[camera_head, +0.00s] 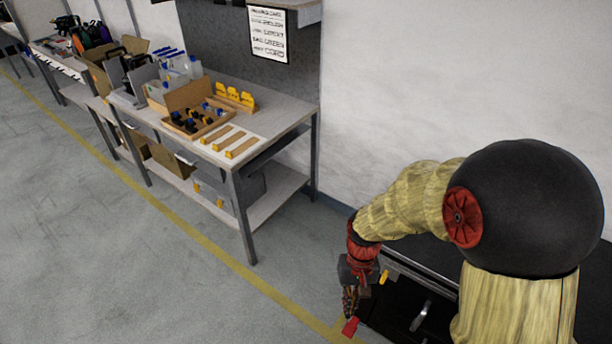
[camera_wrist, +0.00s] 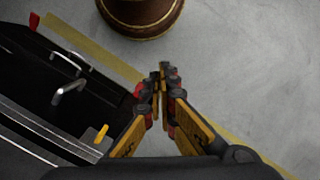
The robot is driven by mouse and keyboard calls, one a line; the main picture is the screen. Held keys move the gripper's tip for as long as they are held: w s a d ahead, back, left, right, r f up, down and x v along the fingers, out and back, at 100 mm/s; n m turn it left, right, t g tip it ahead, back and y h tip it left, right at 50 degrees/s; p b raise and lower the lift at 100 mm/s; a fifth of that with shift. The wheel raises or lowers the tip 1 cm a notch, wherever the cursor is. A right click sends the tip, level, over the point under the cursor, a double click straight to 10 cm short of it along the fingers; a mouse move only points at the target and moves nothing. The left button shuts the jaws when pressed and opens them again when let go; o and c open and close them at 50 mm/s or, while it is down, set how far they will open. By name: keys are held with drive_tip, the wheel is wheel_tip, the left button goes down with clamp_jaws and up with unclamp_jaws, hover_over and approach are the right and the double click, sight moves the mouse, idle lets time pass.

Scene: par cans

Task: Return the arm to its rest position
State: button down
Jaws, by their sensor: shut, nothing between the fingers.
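My arm is folded at the right of the head view, bent down over my own dark base. My gripper (camera_head: 351,312) hangs at the lower middle of that view, beside the base and above the floor. In the wrist view my gripper (camera_wrist: 160,75) points away from the camera with its fingertips together. It is shut and nothing is between the fingers. It is well apart from the workbench.
A grey workbench (camera_head: 290,117) stands at upper left with a wooden box (camera_head: 218,133) of dark parts, yellow pieces and wooden strips. A sign (camera_head: 268,33) hangs behind. A yellow floor line (camera_head: 200,240) runs alongside. The floor (camera_head: 90,260) at left is clear.

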drive_tip(key=s+d+r+t, duration=0.2)
drive_tip(key=s+r, duration=0.1)
drive_tip(key=r, duration=0.6)
drive_tip(key=s+d+r+t, duration=0.2)
drive_tip(key=d+r+t, duration=0.1)
drive_tip(key=r, duration=0.6)
drive_tip(key=s+d+r+t, duration=0.2)
drive_tip(key=s+r+t, duration=0.1)
drive_tip(key=r, duration=0.6)
drive_tip(key=shift+s+d+r+h, duration=0.15)
drive_tip(key=shift+s+r+h, duration=0.1)
drive_tip(key=shift+s+h, duration=0.1)
drive_tip(key=shift+d, duration=0.1)
